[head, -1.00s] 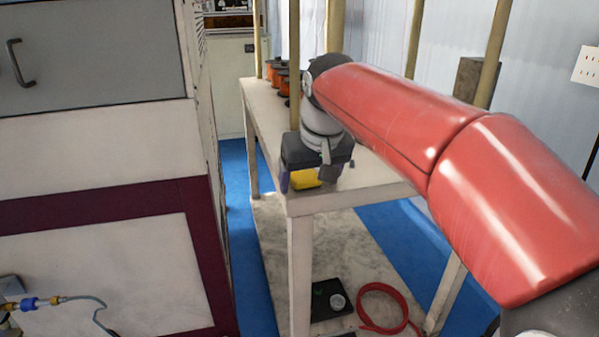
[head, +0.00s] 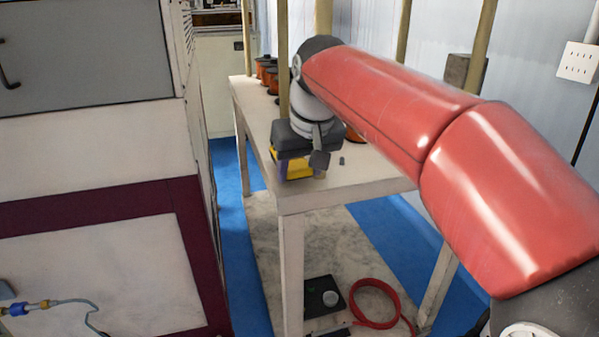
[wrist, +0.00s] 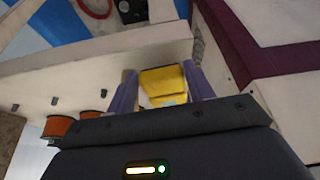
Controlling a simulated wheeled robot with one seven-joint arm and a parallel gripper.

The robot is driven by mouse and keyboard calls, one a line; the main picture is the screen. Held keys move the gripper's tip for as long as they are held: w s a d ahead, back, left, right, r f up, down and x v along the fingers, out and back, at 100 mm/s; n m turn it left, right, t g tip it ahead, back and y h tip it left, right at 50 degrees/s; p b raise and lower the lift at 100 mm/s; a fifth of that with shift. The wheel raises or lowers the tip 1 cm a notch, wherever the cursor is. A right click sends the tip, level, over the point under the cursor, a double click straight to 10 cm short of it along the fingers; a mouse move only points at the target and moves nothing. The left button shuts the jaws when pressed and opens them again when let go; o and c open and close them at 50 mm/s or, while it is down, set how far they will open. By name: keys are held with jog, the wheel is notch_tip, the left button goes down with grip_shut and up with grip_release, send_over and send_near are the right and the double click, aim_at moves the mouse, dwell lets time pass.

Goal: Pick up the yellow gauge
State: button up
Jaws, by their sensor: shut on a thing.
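The yellow gauge (head: 299,169) is between the purple fingers of my gripper (head: 294,172) at the near left corner of the white table (head: 340,188). In the wrist view the yellow gauge (wrist: 164,83) fills the gap between both fingers of my gripper (wrist: 160,84), which is shut on it. A pale label shows on its lower part there. The gripper body hides the gauge's top in the head view. I cannot tell whether the gauge touches the tabletop.
Copper-coloured spools (head: 268,72) stand towards the table's far end. Wooden posts (head: 284,60) rise along the table. A grey cabinet (head: 85,45) stands close on the left. A red hose (head: 375,302) and a dark box (head: 322,296) lie below the table.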

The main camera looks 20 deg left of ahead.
notch_tip(320, 180, up, 5)
jog(key=s+d+b, duration=0.1)
jog(key=s+d, duration=0.4)
jog(key=s, duration=0.3)
jog(key=s+d+b, duration=0.1)
jog(key=s+d, duration=0.4)
jog(key=s, duration=0.3)
jog(key=shift+s, duration=0.35)
jog(key=shift+d, duration=0.1)
jog(key=w+a, duration=0.3)
jog(key=w, duration=0.2)
jog(key=w+a+f+p, duration=0.1)
jog(key=w+a, duration=0.2)
jog(key=w, duration=0.3)
jog(key=w+a+f+p, duration=0.1)
jog(key=w+a, duration=0.3)
jog(key=w, duration=0.1)
jog(key=shift+w+a+f, duration=0.1)
jog(key=shift+w+f, duration=0.15)
jog(key=shift+w, duration=0.1)
notch_tip(320, 180, down, 2)
jog(key=shift+f, duration=0.2)
jog(key=shift+x, duration=0.9)
jog(key=shift+s+f, duration=0.1)
